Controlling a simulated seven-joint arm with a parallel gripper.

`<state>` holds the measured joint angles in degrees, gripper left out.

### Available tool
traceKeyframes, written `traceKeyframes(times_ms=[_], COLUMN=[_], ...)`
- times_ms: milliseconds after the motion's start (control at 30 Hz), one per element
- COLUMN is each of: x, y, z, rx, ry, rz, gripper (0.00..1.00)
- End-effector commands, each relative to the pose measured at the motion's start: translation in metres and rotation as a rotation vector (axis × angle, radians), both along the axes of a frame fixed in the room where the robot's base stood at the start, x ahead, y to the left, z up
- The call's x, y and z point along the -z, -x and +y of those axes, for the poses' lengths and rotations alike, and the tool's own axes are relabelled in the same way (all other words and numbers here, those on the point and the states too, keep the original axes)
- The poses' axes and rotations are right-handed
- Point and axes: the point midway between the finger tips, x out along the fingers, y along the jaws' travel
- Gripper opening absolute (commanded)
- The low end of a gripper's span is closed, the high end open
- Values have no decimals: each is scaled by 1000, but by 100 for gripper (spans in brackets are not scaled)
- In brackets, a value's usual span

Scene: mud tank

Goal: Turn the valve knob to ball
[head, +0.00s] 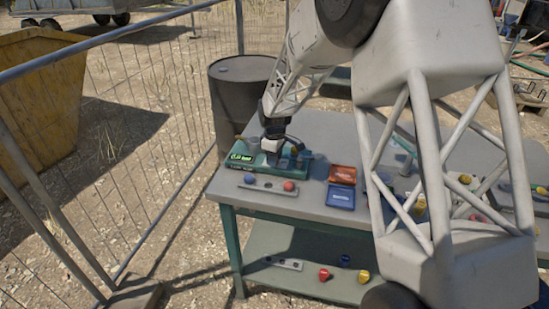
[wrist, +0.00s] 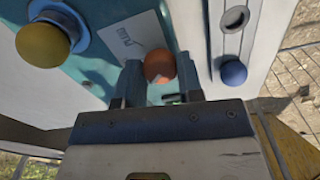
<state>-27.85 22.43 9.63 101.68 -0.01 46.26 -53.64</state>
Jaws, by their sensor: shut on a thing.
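My gripper (head: 272,143) reaches down over a green-fronted unit (head: 240,158) near the left end of the table. In the wrist view, my gripper (wrist: 159,80) has its two fingers on either side of an orange round piece (wrist: 159,66) and is shut on it. The pictures do not show clearly whether this piece is the valve knob. A teal face with a white printed label (wrist: 143,44) lies just beyond the fingers. A yellow round knob (wrist: 42,45) on a blue and silver base is left of them. The fingers hide part of the unit.
A pale strip (head: 268,184) in front of the unit carries a blue ball (head: 250,179) and a red ball (head: 289,186). Orange (head: 342,175) and blue (head: 341,197) trays lie to the right. A dark barrel (head: 238,90) and wire fence (head: 150,150) stand left of the table.

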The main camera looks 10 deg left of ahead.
Motion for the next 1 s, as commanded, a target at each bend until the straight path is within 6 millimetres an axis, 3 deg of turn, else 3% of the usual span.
traceKeyframes(times_ms=[600, 1000], x=[-1, -1], y=[0, 0], z=[1, 0], rx=[516, 706], ry=[-1, -1], rz=[-1, 0], gripper=[11, 10])
